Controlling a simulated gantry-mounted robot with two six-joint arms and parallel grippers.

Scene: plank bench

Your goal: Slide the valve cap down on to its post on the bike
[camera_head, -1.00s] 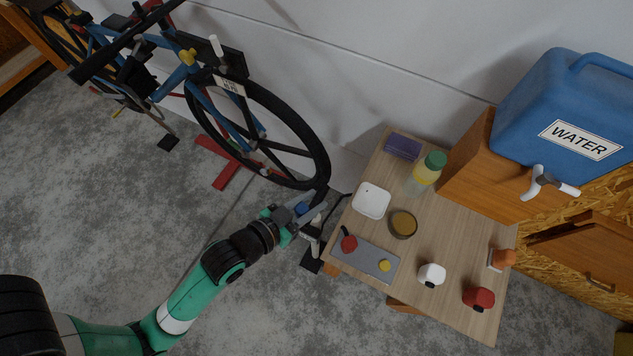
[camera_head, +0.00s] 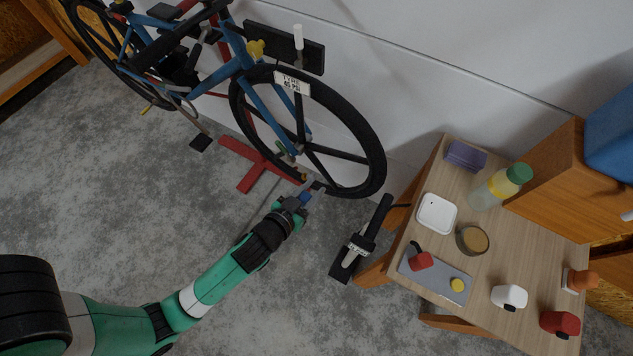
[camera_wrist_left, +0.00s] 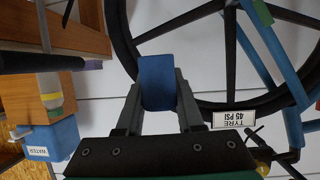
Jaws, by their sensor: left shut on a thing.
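A blue cap (camera_head: 305,198) is held between the fingers of my left gripper (camera_head: 309,191); it fills the gap between them in the left wrist view (camera_wrist_left: 157,84). The bike (camera_head: 225,68) stands against the wall, with a black front wheel (camera_head: 378,158). In the head view the gripper appears at the wheel's lower left rim; I cannot tell whether the cap touches anything. A small orange-tipped part shows close to the fingertips, but I cannot make out the post clearly. A "TYRE 45 PSI" label (camera_head: 292,83) is on the bike. My right gripper is out of view.
A black floor pump (camera_head: 360,245) stands between the wheel and the small wooden table (camera_head: 470,285). A red stand (camera_head: 243,160) lies under the bike. Grey floor is open at left.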

